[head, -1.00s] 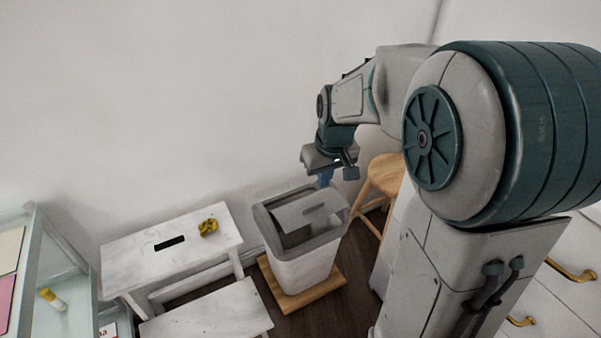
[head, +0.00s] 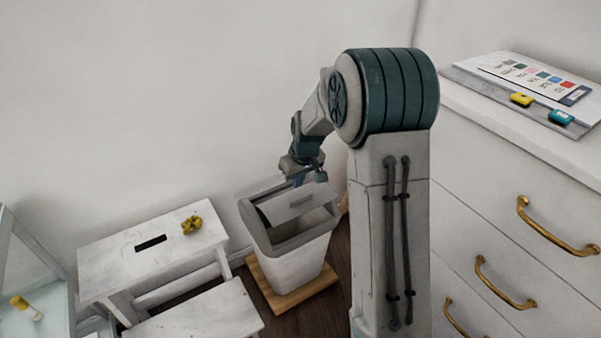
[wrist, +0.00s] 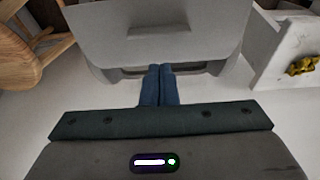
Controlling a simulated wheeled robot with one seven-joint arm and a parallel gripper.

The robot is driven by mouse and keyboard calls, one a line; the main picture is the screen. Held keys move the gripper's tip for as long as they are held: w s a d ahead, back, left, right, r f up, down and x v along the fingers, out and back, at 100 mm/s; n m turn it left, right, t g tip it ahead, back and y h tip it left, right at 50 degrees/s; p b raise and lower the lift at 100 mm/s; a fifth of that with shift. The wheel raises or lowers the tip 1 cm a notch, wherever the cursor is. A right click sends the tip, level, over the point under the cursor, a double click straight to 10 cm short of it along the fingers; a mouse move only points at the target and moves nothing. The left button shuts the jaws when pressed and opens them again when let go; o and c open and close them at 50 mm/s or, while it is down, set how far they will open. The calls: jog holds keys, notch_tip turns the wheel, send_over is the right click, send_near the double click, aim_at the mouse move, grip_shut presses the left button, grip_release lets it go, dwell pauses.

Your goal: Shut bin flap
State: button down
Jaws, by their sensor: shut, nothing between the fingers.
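The grey bin (head: 290,258) stands on a wooden board (head: 292,296) on the floor. Its flap (head: 296,206) is a light grey panel with a slot, tilted up at the back of the opening, so the inside shows in front. My gripper (head: 298,182) is at the back rim, above and behind the flap. In the wrist view my gripper's blue fingers (wrist: 160,76) are together and empty, at the bin's rear edge. The flap (wrist: 158,30) fills the top of that view. Whether the fingertips touch it I cannot tell.
A white step stool (head: 110,255) with a yellow crumpled thing (head: 191,225) on it stands left of the bin. A white drawer cabinet (head: 480,215) with brass handles is at the right. A wall is close behind the bin.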

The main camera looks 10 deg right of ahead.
aim_at(298, 198)
jog(key=f+b, duration=0.1)
jog(key=f, duration=0.3)
jog(key=shift+s, duration=0.2)
jog(key=shift+f, duration=0.1)
jog(key=shift+s+d+f+t+b, duration=0.2)
jog(key=shift+t+b, duration=0.2)
jog(key=shift+b, duration=0.35)
